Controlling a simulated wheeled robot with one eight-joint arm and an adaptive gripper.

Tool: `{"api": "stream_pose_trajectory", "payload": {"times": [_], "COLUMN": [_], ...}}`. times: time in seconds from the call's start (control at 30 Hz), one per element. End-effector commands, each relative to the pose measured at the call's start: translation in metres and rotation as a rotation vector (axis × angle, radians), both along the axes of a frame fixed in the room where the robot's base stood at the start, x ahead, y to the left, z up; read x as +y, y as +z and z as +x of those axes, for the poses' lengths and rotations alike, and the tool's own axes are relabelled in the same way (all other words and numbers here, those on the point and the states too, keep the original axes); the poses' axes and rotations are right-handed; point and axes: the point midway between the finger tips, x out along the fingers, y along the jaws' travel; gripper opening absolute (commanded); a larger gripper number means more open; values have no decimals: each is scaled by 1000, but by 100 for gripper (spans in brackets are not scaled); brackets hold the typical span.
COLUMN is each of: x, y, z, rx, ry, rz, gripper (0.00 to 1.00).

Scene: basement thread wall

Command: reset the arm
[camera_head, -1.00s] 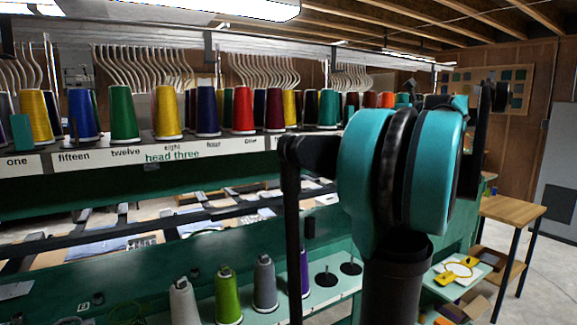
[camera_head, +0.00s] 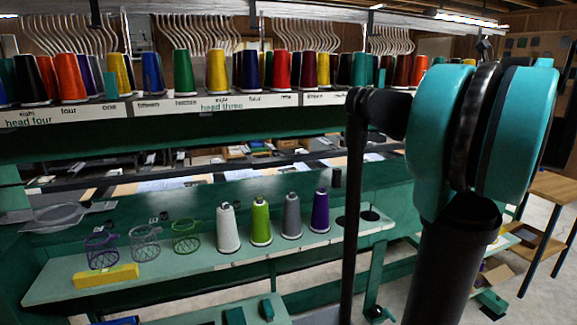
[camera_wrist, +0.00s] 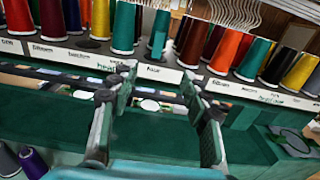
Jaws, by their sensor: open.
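My gripper (camera_wrist: 158,88) shows in the wrist view with its two fingers spread apart and nothing between them. It points at the upper rack's label strip (camera_wrist: 148,70), with thread cones above it. A teal cone (camera_wrist: 159,33) stands beyond the gap between the fingers. In the head view my teal and black arm fills the right side, and my gripper cannot be seen there.
A lower green shelf (camera_head: 60,290) holds white (camera_head: 228,229), lime (camera_head: 260,222), grey (camera_head: 292,217) and purple (camera_head: 320,212) cones, wire baskets (camera_head: 145,243) and a yellow block (camera_head: 105,277). A wooden side table (camera_head: 553,187) stands at the right.

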Motion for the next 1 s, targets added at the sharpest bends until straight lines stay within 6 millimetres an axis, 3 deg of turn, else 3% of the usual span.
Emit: {"api": "stream_pose_trajectory", "payload": {"times": [0.37, 0.57, 0.77, 0.87, 1.0], "x": [33, 65, 112, 145, 192], "y": [-44, -88, -155, -205, -288], "z": [5, 6, 0, -10, -37], "rx": [32, 57, 79, 83, 68], "ry": [57, 120, 231, 326, 502], "rz": [-152, -307, -546, -728, -1032], "gripper": [47, 47, 47, 47, 47]}}
